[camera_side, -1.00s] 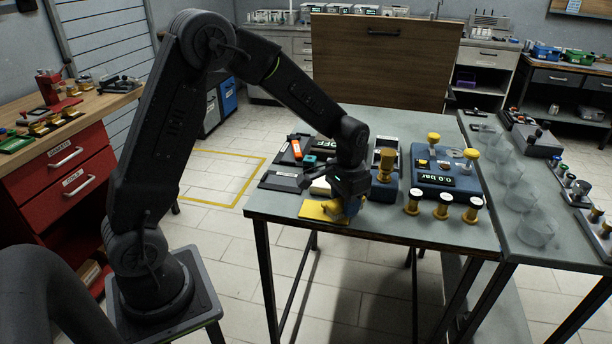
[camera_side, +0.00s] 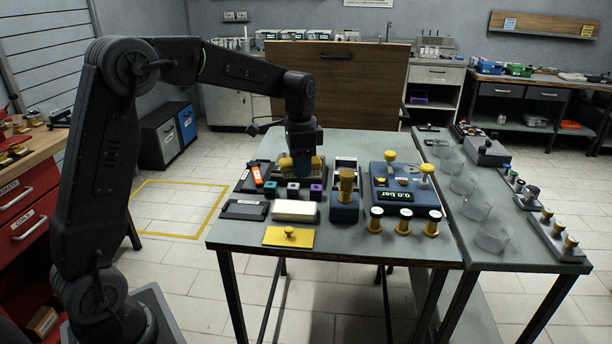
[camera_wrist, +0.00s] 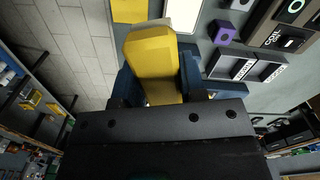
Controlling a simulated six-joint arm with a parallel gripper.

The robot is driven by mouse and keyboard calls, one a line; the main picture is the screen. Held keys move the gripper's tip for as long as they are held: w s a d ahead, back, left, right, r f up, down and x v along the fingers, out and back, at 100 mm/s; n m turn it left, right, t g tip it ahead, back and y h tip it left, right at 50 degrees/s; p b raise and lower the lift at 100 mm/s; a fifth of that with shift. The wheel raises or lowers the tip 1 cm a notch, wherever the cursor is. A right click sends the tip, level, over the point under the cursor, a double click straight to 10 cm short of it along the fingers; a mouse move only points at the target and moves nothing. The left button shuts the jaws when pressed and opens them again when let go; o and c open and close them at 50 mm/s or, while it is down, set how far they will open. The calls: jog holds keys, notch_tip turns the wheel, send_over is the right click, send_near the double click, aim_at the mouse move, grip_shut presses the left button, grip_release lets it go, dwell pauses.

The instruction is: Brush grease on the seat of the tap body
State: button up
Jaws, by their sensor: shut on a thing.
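A yellow plate (camera_side: 272,238) with a small brass knobbed piece (camera_side: 290,232) lies at the front.
Glass beakers (camera_side: 477,205) line the side bench.

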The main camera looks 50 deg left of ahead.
jog(key=w+a+m, duration=0.1)
jog(key=a+m, duration=0.2)
jog(key=a, duration=0.1)
send_near(294, 207)
jog(key=shift+f, duration=2.95)
jog(key=shift+f, duration=0.8)
jog(key=shift+r, duration=0.1)
jog(key=shift+r, duration=3.55)
jog(key=w+d+r, duration=0.6)
jog(key=w+r, duration=0.5)
jog(key=w, duration=0.1)
